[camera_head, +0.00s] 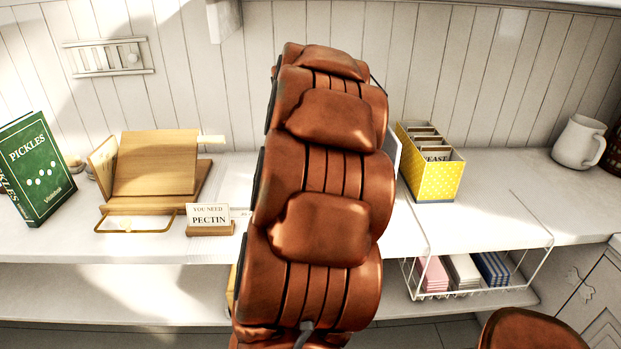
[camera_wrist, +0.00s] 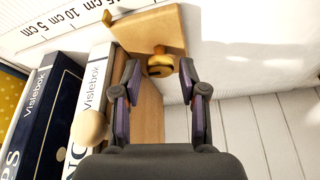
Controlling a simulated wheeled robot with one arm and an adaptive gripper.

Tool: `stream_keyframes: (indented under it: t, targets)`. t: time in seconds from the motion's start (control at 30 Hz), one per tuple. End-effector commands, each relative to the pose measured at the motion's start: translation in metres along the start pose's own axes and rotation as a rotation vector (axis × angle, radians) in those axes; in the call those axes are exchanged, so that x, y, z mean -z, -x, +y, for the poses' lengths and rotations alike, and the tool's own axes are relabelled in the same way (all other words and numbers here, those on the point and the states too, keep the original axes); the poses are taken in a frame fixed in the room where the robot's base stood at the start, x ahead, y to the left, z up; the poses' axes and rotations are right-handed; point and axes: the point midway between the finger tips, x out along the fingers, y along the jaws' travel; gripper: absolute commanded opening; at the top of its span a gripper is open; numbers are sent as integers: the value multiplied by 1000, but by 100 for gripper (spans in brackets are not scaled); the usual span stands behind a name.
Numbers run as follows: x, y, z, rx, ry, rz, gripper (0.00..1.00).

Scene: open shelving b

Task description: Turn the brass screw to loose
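The brass screw (camera_wrist: 160,68) shows in the wrist view as a round golden knob on a wooden piece (camera_wrist: 148,28), which looks like part of a bookend. My gripper (camera_wrist: 159,69) is open, with one finger on each side of the screw. Gaps show between the screw and both fingertips, so nothing appears gripped. I cannot tell how far the fingertips are above or past the screw in depth. In the head view my arm covers the middle of the shelf, hiding the screw and my gripper.
Dark and white books (camera_wrist: 45,115) stand left of my gripper, with a round wooden knob (camera_wrist: 91,127) close by. A ruler scale lies above them. In the head view, a pectin sign (camera_head: 209,218) and wooden stand (camera_head: 157,165) are left of my arm, a yellow box (camera_head: 437,180) right.

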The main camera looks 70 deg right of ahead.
Motion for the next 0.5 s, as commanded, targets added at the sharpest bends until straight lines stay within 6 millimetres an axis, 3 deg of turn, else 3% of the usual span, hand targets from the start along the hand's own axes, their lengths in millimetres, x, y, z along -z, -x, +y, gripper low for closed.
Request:
stream_keyframes:
  t: [0.1,0.5]
  targets:
    - [0,0,0,0,0,0,55]
    - [0,0,0,0,-2,1,55]
